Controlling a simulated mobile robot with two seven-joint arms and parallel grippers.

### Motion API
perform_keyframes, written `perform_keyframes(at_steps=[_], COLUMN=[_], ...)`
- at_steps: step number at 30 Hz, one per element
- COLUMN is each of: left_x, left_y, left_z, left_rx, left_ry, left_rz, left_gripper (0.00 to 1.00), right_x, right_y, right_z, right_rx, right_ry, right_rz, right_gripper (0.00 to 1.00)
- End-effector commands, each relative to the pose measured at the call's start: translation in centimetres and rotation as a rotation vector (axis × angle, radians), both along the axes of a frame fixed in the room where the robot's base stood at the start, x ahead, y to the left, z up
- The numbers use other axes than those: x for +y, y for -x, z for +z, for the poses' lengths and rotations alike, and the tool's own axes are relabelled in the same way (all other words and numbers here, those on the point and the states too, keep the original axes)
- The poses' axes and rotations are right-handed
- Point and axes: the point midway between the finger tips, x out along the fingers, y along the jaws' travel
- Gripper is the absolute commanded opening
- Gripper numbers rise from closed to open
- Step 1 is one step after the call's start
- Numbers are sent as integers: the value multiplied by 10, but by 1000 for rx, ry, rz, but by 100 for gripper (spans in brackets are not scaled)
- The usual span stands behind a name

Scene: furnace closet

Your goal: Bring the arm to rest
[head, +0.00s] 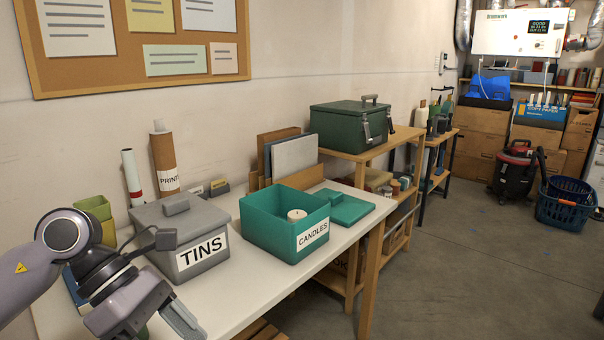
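My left arm comes in from the left edge. Its gripper (165,327) is low in the picture, over the near part of the white table (262,300), in front of the grey TINS box. Its fingers look apart with nothing seen between them, though the bottom edge cuts off part of the gripper. The grey TINS box (203,262) has its lid on. The teal CANDLES box (262,228) is open, with a white candle (296,215) inside. Its teal lid (345,208) lies beside it on the table. My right gripper is not in view.
A dark green metal box (350,127) stands on a wooden shelf unit behind the table. Rolled tubes (164,160) and upright boards (294,155) stand along the wall. Grey floor (480,270) is free at right, with a red-black vacuum (514,172) and blue basket (563,204) farther back.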

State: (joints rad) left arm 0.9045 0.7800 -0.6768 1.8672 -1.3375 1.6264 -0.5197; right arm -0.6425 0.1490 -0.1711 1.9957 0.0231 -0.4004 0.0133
Motion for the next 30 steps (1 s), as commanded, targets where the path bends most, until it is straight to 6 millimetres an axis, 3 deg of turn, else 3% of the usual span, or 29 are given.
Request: perform_keyframes(at_steps=[3,9,13,17,20,23,27,30], left_x=[-46,-92,-99,-89,-72,-51,-17,5], left_y=[17,24,12,-9,-27,-40,-41,-24], left_z=[7,36,52,52,37,8,-54,-108], left_rx=[161,499,752,1025,1244,1468,1782,2001], left_ry=[260,690,942,1164,1314,1442,1581,1645], left_rz=[51,242,421,638,830,1047,1386,1654], left_gripper=[85,85,85,85,85,85,85,85], right_x=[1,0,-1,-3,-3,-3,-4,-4], right_y=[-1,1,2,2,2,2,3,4], right_z=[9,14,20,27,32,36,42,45], right_rx=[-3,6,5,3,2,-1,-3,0], right_ry=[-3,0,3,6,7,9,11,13], right_rz=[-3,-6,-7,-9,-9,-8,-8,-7], right_gripper=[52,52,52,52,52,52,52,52])
